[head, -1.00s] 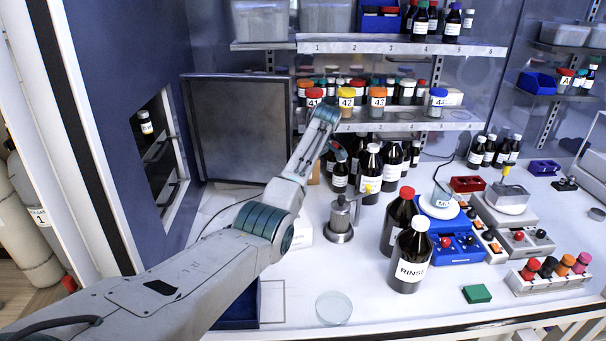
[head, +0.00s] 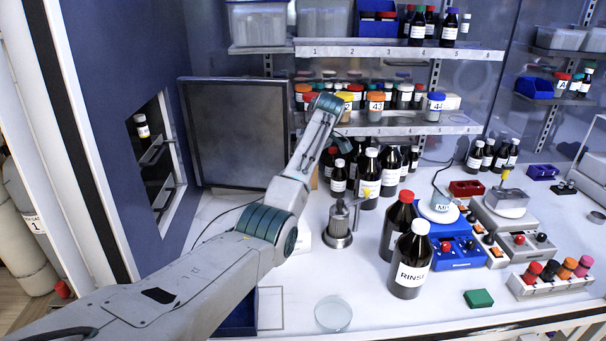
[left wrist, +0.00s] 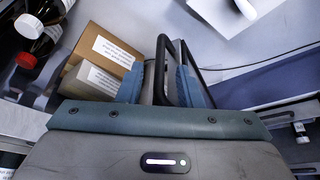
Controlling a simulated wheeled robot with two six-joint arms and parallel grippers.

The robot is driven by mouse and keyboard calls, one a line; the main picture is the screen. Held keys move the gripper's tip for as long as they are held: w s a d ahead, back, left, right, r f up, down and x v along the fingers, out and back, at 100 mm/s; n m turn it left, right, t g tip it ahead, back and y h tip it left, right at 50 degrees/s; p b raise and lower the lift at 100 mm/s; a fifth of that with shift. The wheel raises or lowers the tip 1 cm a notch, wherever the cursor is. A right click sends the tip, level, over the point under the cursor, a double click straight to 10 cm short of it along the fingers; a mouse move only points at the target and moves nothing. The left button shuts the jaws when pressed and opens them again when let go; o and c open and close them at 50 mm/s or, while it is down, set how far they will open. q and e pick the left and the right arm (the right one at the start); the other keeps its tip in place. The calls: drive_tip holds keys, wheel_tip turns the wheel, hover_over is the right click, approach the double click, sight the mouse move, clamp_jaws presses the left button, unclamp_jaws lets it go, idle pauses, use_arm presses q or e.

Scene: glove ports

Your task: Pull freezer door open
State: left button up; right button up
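The freezer door (head: 235,130) is a grey panel with a dark frame, standing swung out from the blue wall in the head view. Beside it, an opening (head: 157,150) in that wall shows dark shelves and a small vial. My left arm reaches across the counter; its gripper (head: 342,145) is right of the door, in front of the bottles and mostly hidden. In the left wrist view my left gripper (left wrist: 160,82) has its blue fingers apart. A black bar loop (left wrist: 161,60) shows between and beside them; I cannot tell whether they touch it. My right gripper is out of view.
Brown bottles (head: 371,165), a metal vessel (head: 338,222) and the RINSE bottle (head: 410,265) stand right of my arm. Cardboard boxes (left wrist: 105,55) lie near the gripper. A shelf of jars (head: 400,125) is above. The counter before the door is mostly clear.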

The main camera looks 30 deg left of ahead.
use_arm(q)
drive_tip(key=b+v, duration=0.2)
drive_tip(key=v, duration=0.4)
drive_tip(key=shift+d+r, duration=0.2)
drive_tip(key=shift+r, duration=0.1)
